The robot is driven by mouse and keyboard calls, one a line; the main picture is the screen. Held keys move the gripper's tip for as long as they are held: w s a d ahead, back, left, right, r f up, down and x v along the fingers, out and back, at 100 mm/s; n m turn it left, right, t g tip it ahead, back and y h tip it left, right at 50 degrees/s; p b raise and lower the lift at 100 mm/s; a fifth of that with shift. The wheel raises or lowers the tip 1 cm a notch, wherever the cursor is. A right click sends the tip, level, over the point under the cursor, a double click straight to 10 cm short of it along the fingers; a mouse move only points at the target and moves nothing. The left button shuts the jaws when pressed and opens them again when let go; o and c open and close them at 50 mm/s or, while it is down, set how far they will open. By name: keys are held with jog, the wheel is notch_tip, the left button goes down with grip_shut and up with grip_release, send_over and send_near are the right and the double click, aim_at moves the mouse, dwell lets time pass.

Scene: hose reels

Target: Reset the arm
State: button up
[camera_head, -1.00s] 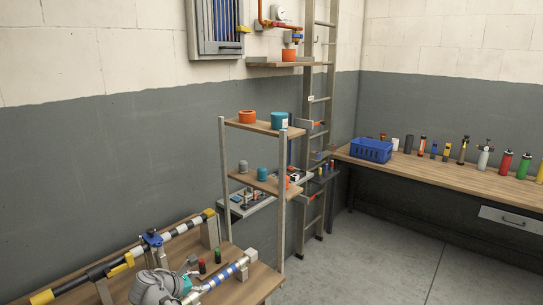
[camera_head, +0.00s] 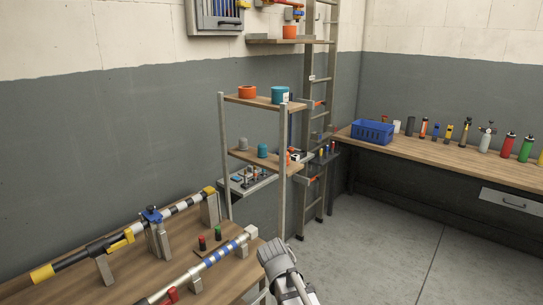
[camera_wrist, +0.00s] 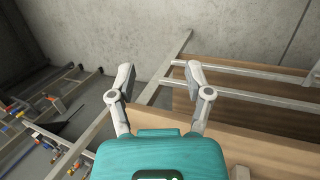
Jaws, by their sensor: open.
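My gripper (camera_wrist: 159,82) shows in the wrist view with its two grey fingers spread apart. Nothing is between the fingers. Its teal body fills the bottom of that view. A grey part of my arm (camera_head: 286,275) shows at the bottom middle of the head view, beside the right end of the wooden workbench (camera_head: 232,279). I cannot make out the fingers in the head view. In the wrist view, wooden boards and metal rails lie beyond the gripper on the right, with bare floor ahead.
The workbench carries a black-and-yellow pipe (camera_head: 110,244) and a blue-striped pipe (camera_head: 205,266). Behind stand a shelf rack (camera_head: 264,103) and a ladder (camera_head: 312,120). A blue crate (camera_head: 373,132) and several bottles stand on the right bench. The floor (camera_head: 385,245) between is clear.

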jog(key=s+d+f+m+g+y+b, duration=0.1)
jog(key=s+d+f+m+y+b, duration=0.1)
jog(key=s+d+m, duration=0.5)
jog(key=shift+d+f+m+g+y, duration=0.4)
jog(key=shift+d+f+m+y, duration=0.3)
jog(key=shift+d+m+y, duration=0.75)
jog(key=shift+d+h, duration=0.2)
jog(key=shift+h, duration=0.25)
